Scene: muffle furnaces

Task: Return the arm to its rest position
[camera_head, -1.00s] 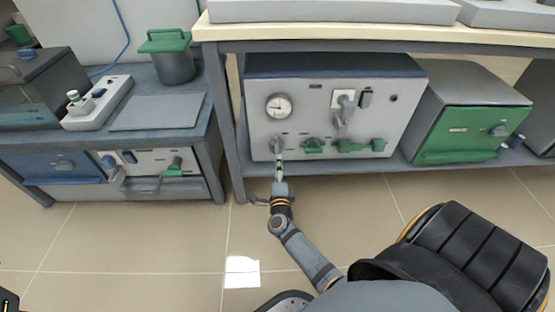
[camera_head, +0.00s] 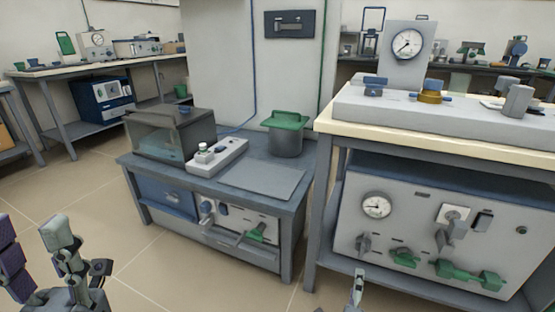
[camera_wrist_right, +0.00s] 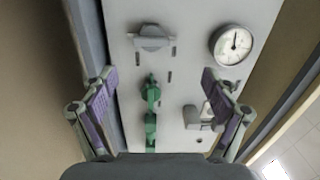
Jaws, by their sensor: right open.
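My right gripper (camera_head: 357,285) shows only as a slim, pale piece at the bottom edge of the head view, in front of the grey furnace panel (camera_head: 440,215). In the right wrist view the right gripper (camera_wrist_right: 158,72) is open, its purple-padded fingers wide apart with nothing held. Between and beyond them are a grey knob (camera_wrist_right: 152,38), green knobs (camera_wrist_right: 150,92) and a round gauge (camera_wrist_right: 235,42). My left gripper (camera_head: 40,250) is at the lower left of the head view. Its fingers are apart and empty. Most of the right arm is out of view.
The furnace stands under a cream-topped bench (camera_head: 430,143). A low bench (camera_head: 262,182) to its left holds a glass-fronted box (camera_head: 165,140), a white switch block (camera_head: 218,155) and a green-lidded pot (camera_head: 285,138). Open tiled floor (camera_head: 150,255) lies in front of the low bench.

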